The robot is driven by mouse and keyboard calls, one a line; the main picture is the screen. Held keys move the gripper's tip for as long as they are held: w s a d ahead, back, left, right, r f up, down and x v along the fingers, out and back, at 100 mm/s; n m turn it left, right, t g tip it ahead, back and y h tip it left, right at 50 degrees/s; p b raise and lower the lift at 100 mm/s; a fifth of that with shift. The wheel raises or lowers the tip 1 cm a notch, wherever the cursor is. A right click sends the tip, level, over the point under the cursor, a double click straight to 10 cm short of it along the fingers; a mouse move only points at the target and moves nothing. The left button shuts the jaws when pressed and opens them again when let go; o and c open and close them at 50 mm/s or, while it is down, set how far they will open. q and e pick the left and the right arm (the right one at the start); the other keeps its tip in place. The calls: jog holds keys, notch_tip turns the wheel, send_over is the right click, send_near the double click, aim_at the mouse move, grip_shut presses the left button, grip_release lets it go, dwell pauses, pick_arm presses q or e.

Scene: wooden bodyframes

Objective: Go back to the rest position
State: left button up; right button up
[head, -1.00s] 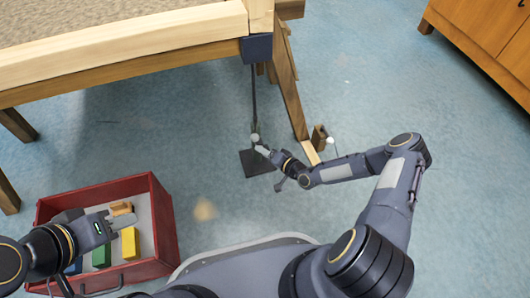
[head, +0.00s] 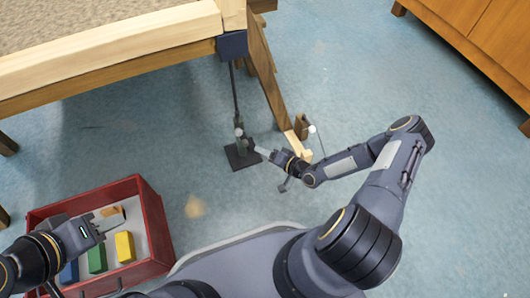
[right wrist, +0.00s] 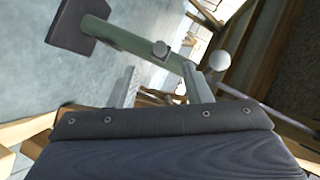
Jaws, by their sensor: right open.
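My right gripper (head: 259,151) is open and empty, just right of a dark stand (head: 242,157) with a thin upright and a white knob. In the right wrist view, both fingers (right wrist: 163,88) stand apart. The stand's green-grey post (right wrist: 140,45) runs beyond them, with its white knob (right wrist: 220,60) near the right finger. My left gripper (head: 112,220) is over the red crate (head: 155,225) at the lower left. Whether its jaws are open or shut is unclear.
The crate holds blue, green, yellow (head: 124,246) and orange-brown blocks. A wooden table frame (head: 120,55) spans the upper left, its slanted leg (head: 268,90) close to my right gripper. A wooden cabinet (head: 480,40) stands at the upper right.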

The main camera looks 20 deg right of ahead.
dwell(0.4)
jog(key=s+d+r+n+g+h, duration=0.15)
jog(key=d+r, duration=0.25)
jog(key=r, duration=0.4)
jog(key=d+r+n+g+h+p, duration=0.1)
jog(key=d+r+n+g+h, duration=0.15)
jog(key=r, duration=0.55)
jog(key=s+d+r+n+g+h, duration=0.1)
jog(key=d+r+g+h, duration=0.2)
jog(key=r, duration=0.5)
jog(key=s+r, duration=0.8)
jog(key=r, duration=0.2)
jog(key=s+a+r+y, duration=0.1)
jog(key=s+a+r, duration=0.15)
jog(key=s, duration=0.25)
jog(key=s+a+r+y+p, duration=0.1)
jog(key=s+a, duration=0.2)
jog(key=s, duration=0.2)
jog(key=s+a+r+y, duration=0.1)
jog(key=s+a+r, duration=0.15)
jog(key=s, duration=0.25)
notch_tip(320, 180, up, 38)
jog(key=p, duration=3.8)
jog(key=shift+a+f, duration=0.25)
jog(key=shift+a, duration=0.05)
jog(key=shift+w, duration=0.1)
